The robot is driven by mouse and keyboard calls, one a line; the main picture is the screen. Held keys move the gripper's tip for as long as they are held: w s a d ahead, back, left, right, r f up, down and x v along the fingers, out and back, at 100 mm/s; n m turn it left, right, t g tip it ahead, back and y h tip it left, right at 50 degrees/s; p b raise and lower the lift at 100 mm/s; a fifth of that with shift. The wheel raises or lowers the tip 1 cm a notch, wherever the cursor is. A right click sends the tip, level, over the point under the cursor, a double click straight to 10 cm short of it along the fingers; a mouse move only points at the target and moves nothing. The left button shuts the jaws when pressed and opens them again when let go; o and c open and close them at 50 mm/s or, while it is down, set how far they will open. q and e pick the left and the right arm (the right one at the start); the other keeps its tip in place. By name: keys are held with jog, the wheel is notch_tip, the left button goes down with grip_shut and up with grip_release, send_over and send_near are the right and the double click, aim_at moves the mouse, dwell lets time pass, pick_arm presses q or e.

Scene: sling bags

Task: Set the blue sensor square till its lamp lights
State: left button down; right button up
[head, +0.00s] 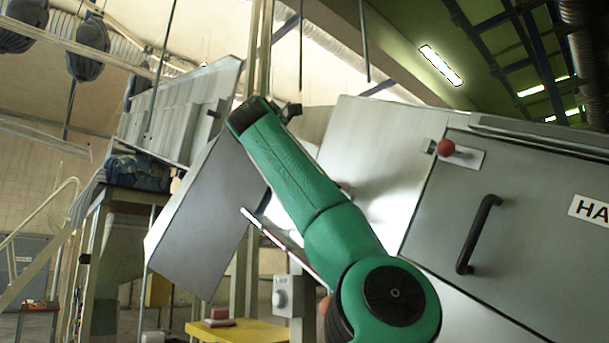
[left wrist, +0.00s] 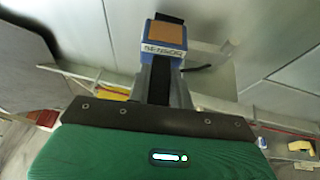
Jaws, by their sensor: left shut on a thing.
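The blue sensor (left wrist: 163,48) shows in the left wrist view, with a brown-orange square face on top and a lettered white label on its near side. My left gripper (left wrist: 162,68) is shut on the sensor, with a dark finger part in front of it and another dark part behind it. My right gripper is not in view.
A large grey metal housing (head: 375,165) fills the right side, with a black handle (head: 478,235) and a red knob (head: 446,148). A tilted grey panel (head: 205,220) hangs left of my arm. A yellow table (head: 255,330) stands low down.

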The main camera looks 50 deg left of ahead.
pick_arm(q)
jog(key=shift+w+a+r+m+h, duration=0.15)
jog(key=shift+w+a+m+h, duration=0.15)
jog(key=shift+h, duration=0.2)
jog(key=shift+w+a+m, duration=0.1)
jog(key=shift+w+m, duration=0.1)
jog(key=shift+m, duration=0.1)
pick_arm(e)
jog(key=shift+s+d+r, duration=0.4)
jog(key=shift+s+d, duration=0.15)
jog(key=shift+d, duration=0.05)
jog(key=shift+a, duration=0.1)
pick_arm(q)
jog(key=c, duration=1.5)
grip_release()
jog(key=shift+c, duration=0.2)
jog(key=o, duration=0.3)
jog(key=shift+w+f, duration=0.2)
jog(key=shift+w+a+f, duration=0.1)
jog(key=shift+w+a, duration=0.05)
jog(key=shift+w, duration=0.15)
jog(key=b+v, duration=0.3)
jog(key=v, duration=1)
jog(key=shift+s+r+b, duration=0.3)
jog(key=shift+r, duration=0.15)
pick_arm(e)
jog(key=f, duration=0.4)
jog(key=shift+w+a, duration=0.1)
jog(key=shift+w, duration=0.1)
